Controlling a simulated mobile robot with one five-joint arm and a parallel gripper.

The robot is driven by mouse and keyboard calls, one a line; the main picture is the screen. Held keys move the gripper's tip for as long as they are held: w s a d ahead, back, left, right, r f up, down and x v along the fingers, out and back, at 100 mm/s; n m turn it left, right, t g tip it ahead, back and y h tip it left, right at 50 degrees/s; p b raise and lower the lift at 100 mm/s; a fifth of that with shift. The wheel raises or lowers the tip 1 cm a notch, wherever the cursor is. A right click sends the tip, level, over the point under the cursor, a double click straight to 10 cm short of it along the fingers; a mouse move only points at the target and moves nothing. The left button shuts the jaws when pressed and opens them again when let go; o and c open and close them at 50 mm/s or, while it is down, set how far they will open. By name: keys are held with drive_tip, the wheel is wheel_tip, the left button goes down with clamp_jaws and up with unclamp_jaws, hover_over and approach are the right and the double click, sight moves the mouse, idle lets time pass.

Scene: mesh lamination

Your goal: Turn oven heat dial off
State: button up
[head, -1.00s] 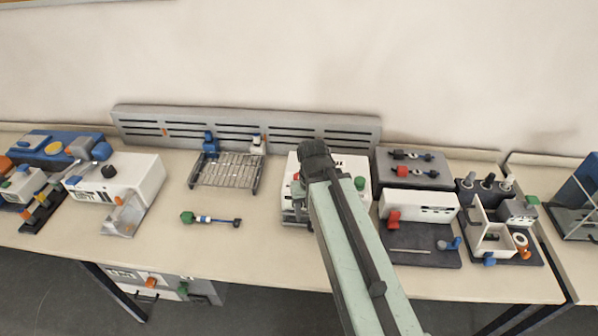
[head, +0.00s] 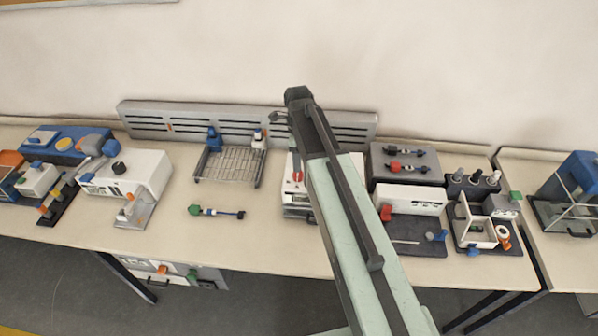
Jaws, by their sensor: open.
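A white box unit (head: 290,196) stands at the middle of the table, with a red round part (head: 297,176) on its top. My arm hides much of this unit. A white machine (head: 125,182) with a black knob (head: 118,168) stands at the left. I cannot tell which of these is the oven or which knob is its heat dial. My gripper (head: 280,118) shows partly at the left of the arm's end, above and behind the middle unit. It is open, with nothing seen in it, and apart from both knobs.
A wire rack (head: 228,167) and a green-ended tool (head: 216,211) lie left of the middle unit. A slotted grey rail (head: 180,122) runs along the back. Right of my arm stand a grey block (head: 407,161) and a white-framed fixture (head: 477,224). The table front-left is clear.

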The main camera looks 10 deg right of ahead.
sight(298, 176)
wheel_tip(298, 176, down, 7)
drive_tip(key=b, duration=0.6)
drive_tip(key=shift+f+b, duration=0.15)
drive_tip(key=shift+b, duration=0.15)
clamp_jaws()
drive_tip(key=shift+d, duration=0.2)
drive_tip(key=shift+a, duration=0.15)
